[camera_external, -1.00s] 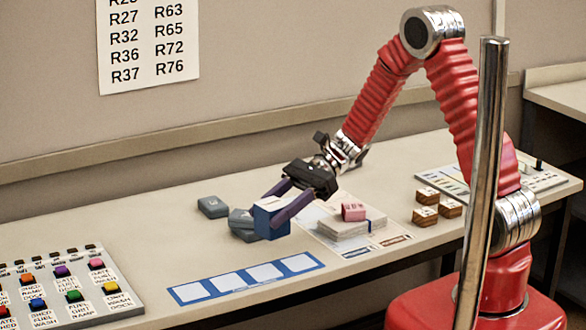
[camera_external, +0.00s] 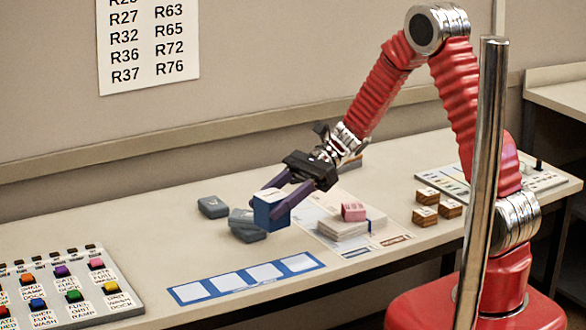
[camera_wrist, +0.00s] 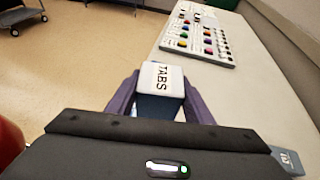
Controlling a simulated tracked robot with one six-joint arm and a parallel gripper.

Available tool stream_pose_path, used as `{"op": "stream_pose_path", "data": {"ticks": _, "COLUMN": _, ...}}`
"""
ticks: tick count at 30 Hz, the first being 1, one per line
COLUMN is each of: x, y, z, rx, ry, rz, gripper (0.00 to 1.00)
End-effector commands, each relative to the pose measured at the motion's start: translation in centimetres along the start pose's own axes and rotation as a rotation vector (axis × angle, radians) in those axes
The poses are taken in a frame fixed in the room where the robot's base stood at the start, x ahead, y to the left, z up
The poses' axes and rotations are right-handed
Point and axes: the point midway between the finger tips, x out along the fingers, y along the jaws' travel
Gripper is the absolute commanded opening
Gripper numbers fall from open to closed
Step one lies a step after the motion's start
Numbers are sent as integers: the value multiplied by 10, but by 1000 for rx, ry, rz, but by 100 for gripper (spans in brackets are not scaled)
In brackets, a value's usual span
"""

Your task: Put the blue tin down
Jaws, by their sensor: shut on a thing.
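The blue tin (camera_external: 270,212) has a white top, and its label reads "TABS" in the wrist view (camera_wrist: 161,78). My gripper (camera_external: 283,203) is shut on it, with a purple finger on each side. The tin is held upright or nearly so, in front of the grey-blue boxes. It appears to be a little above the table (camera_external: 150,245), but its underside is hard to see. The gripper fingers also show in the wrist view (camera_wrist: 160,100).
Grey-blue boxes (camera_external: 213,207) (camera_external: 248,232) lie behind and left of the tin. A blue strip with white squares (camera_external: 247,278) lies in front. A paper stack (camera_external: 343,228) with a pink block (camera_external: 353,212) and several brown blocks (camera_external: 426,216) are right. A button panel (camera_external: 65,287) stands left.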

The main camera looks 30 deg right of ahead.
Motion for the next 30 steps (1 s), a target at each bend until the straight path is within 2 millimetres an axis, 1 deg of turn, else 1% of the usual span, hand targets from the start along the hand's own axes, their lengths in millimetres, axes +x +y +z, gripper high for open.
{"op": "stream_pose_path", "data": {"ticks": 4, "x": -1, "y": 0, "z": 0, "rx": 1, "ry": 0, "rz": -2, "gripper": 21}}
{"op": "stream_pose_path", "data": {"ticks": 7, "x": -6, "y": -3, "z": -2, "rx": 5, "ry": 0, "rz": -13, "gripper": 21}}
{"op": "stream_pose_path", "data": {"ticks": 11, "x": -21, "y": -9, "z": -12, "rx": 25, "ry": -1, "rz": -45, "gripper": 21}}
{"op": "stream_pose_path", "data": {"ticks": 13, "x": -34, "y": -14, "z": -20, "rx": 43, "ry": -2, "rz": -70, "gripper": 21}}
{"op": "stream_pose_path", "data": {"ticks": 20, "x": -90, "y": -40, "z": -52, "rx": 95, "ry": -3, "rz": -184, "gripper": 21}}
{"op": "stream_pose_path", "data": {"ticks": 26, "x": -146, "y": -63, "z": -81, "rx": 129, "ry": -2, "rz": -293, "gripper": 21}}
{"op": "stream_pose_path", "data": {"ticks": 30, "x": -189, "y": -76, "z": -101, "rx": 154, "ry": 0, "rz": -371, "gripper": 21}}
